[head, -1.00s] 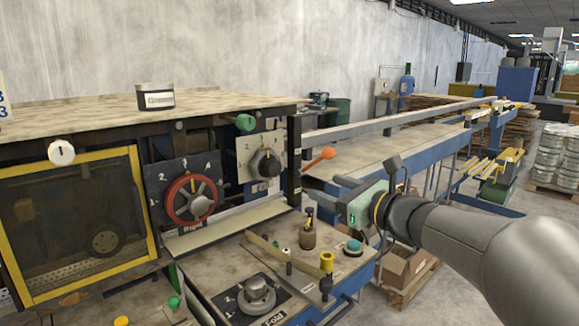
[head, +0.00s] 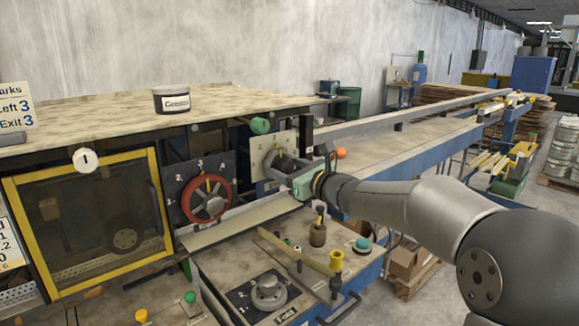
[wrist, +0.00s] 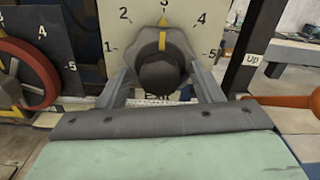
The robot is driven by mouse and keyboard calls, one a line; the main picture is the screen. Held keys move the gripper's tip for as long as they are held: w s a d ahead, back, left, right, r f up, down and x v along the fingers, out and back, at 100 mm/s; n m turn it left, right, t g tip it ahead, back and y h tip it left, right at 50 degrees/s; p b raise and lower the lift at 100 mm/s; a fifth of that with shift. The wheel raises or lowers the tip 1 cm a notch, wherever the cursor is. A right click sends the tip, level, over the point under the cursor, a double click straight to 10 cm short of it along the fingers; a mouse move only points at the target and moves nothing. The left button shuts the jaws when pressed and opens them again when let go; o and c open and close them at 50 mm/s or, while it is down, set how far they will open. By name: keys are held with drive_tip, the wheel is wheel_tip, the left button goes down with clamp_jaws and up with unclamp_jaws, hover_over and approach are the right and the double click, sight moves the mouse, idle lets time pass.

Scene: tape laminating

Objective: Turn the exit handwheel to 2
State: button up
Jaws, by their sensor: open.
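The exit handwheel (wrist: 160,48) is a dark grey lobed wheel with a round knob, on a pale dial plate (wrist: 215,14) numbered 1 to 5. Its yellow mark points up at 3. In the head view the handwheel (head: 270,160) is partly hidden by my gripper. My gripper (wrist: 161,72) is open, with one finger on each side of the wheel's knob. Whether the fingers touch it I cannot tell. The label under the wheel is mostly covered. In the head view my gripper (head: 297,172) is right at the dial.
A red handwheel (head: 187,200) on a dark dial is close on the left. An orange-knobbed lever (head: 341,154) is close on the right, beside a dark post (wrist: 245,50). Below are a bench with a fold knob (head: 268,290) and small tools. A sign (head: 14,112) reads Exit 3.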

drive_tip(key=c, duration=1)
drive_tip(key=shift+f+b, duration=0.1)
drive_tip(key=shift+b, duration=0.4)
drive_tip(key=n+b, duration=0.1)
drive_tip(key=b, duration=0.2)
drive_tip(key=shift+f+n, duration=0.25)
drive_tip(key=shift+n, duration=0.15)
drive_tip(key=n+b, duration=0.1)
drive_tip(key=b, duration=0.1)
drive_tip(key=shift+n+b, duration=0.3)
drive_tip(key=shift+b, duration=0.1)
drive_tip(key=n+b, duration=0.2)
drive_tip(key=b, duration=0.1)
drive_tip(key=n+b, duration=0.2)
drive_tip(key=shift+r+b, duration=0.25)
drive_tip(key=shift+b, duration=0.1)
drive_tip(key=shift+n, duration=0.3)
